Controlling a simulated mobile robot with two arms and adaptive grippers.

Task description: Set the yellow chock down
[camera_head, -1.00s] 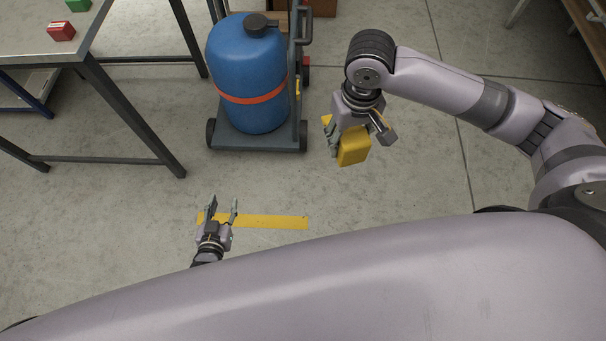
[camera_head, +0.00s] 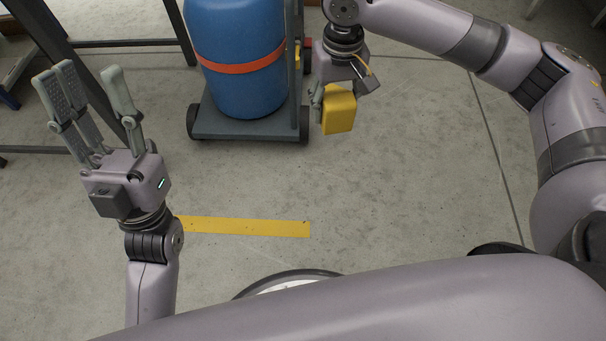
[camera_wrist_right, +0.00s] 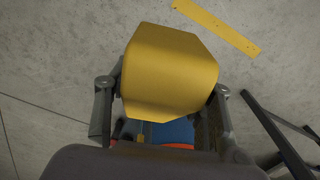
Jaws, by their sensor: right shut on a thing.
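The yellow chock (camera_head: 339,109) is held in my right gripper (camera_head: 325,100), above the bare floor to the right of the blue drum's cart. In the right wrist view the chock (camera_wrist_right: 170,70) sits between the fingers of the right gripper (camera_wrist_right: 162,98), which is shut on it. It hides part of what lies behind. My left gripper (camera_head: 95,100) is raised at the left with its fingers spread, open and empty.
A blue drum (camera_head: 240,50) with an orange strap stands on a dark wheeled cart (camera_head: 245,125). A yellow floor strip (camera_head: 245,227) lies in front of it. Dark table legs (camera_head: 60,60) stand at upper left. The floor right of the cart is clear.

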